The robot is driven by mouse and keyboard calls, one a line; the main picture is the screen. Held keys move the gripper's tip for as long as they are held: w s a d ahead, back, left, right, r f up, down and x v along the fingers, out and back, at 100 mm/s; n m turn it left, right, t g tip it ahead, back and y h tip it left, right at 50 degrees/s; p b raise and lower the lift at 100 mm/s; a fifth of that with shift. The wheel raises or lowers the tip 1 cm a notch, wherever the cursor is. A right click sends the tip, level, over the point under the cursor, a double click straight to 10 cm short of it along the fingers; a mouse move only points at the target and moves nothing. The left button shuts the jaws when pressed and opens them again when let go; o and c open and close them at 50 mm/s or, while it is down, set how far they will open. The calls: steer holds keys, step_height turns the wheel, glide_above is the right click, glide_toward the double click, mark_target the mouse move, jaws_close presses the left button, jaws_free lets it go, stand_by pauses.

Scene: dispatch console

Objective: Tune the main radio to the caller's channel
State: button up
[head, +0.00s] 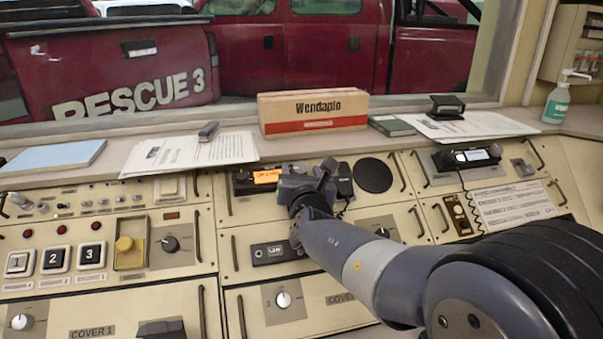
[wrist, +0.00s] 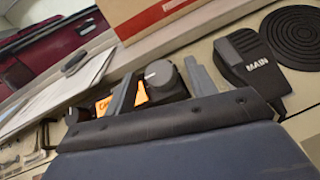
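The main radio (head: 243,186) is a dark unit with a lit orange display, set in the console's upper middle panel. In the wrist view its orange display (wrist: 104,105) is partly covered by my left finger, so its text is not readable. A dark round tuning knob (wrist: 160,75) stands at the display's right. My gripper (head: 308,172) is at the radio's right part and hides it in the head view. In the wrist view my gripper (wrist: 163,86) has its fingers apart, one on each side of the knob. I cannot tell whether they touch it.
A black microphone marked MAIN (wrist: 250,62) is just right of my gripper, with a round speaker (head: 373,175) beyond. A second radio (head: 467,157) sits at the right beside a channel card (head: 514,203). Papers (head: 190,153) and a Wendaplo box (head: 313,112) lie on the ledge behind.

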steer(key=c, duration=0.9)
steer(key=shift+c, duration=0.2)
steer(key=shift+a+r+m+h+p, duration=0.1)
steer(key=shift+a+m+h+p, duration=0.05)
steer(key=shift+m+h+p, duration=0.4)
steer(key=shift+h+p, duration=0.25)
steer(key=shift+p, duration=0.2)
steer(key=m+h+p, duration=0.2)
steer(key=shift+a+r+m, duration=0.1)
steer(key=shift+a+m, duration=0.1)
steer(key=shift+m, duration=0.15)
steer(key=shift+a+m+g+h+p, duration=0.1)
steer(key=shift+m+g+h+p, duration=0.6)
steer(key=shift+m+h, duration=0.55)
steer(key=shift+a+m+g+h+p, duration=0.1)
steer(key=shift+m+g+h+p, duration=0.3)
steer(key=shift+m+h+p, duration=0.65)
steer(key=shift+m+h, duration=0.3)
steer(key=shift+m, duration=0.2)
steer(key=o, duration=1)
steer(key=shift+c, duration=0.2)
